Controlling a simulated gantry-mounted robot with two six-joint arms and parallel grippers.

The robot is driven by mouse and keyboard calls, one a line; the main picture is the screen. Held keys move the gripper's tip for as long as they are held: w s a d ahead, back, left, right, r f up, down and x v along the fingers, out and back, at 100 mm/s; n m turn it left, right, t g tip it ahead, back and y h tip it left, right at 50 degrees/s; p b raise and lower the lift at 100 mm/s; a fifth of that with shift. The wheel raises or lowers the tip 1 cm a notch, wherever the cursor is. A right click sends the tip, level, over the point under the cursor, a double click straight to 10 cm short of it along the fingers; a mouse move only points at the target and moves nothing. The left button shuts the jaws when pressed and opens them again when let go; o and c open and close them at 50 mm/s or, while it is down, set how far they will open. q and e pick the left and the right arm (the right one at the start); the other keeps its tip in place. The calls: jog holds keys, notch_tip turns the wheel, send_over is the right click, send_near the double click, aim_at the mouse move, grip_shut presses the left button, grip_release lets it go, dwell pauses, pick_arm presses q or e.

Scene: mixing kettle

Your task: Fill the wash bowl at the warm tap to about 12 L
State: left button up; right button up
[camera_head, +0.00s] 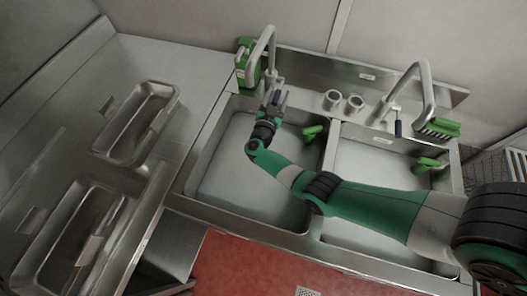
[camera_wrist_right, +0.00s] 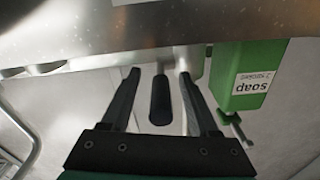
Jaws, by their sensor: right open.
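The sink has two bowls, a left bowl (camera_head: 225,165) and a right bowl (camera_head: 365,165); no label shows which is the wash bowl. A left tap (camera_head: 262,47) and a right tap (camera_head: 423,75) stand behind them. My right gripper (camera_head: 277,96) is over the back of the left bowl, at the base of the left tap. In the right wrist view my right gripper (camera_wrist_right: 158,75) is open, with a dark lever handle (camera_wrist_right: 160,102) between its fingers, apparently not gripped. I cannot tell whether water is running or how deep it is. My left gripper is out of view.
A green soap bottle (camera_head: 247,65), also in the right wrist view (camera_wrist_right: 250,75), stands close beside the left tap. Two grey cups (camera_head: 344,101) stand between the taps. Green-handled items (camera_head: 314,132) sit at the bowls' edges. Metal trays (camera_head: 140,120) lie left.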

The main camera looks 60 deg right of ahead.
jog(key=shift+a, duration=0.3)
jog(key=p+v, duration=0.2)
jog(key=v, duration=0.4)
jog(key=shift+a+p, duration=0.25)
jog(key=shift+p, duration=0.05)
jog(key=shift+r, duration=0.15)
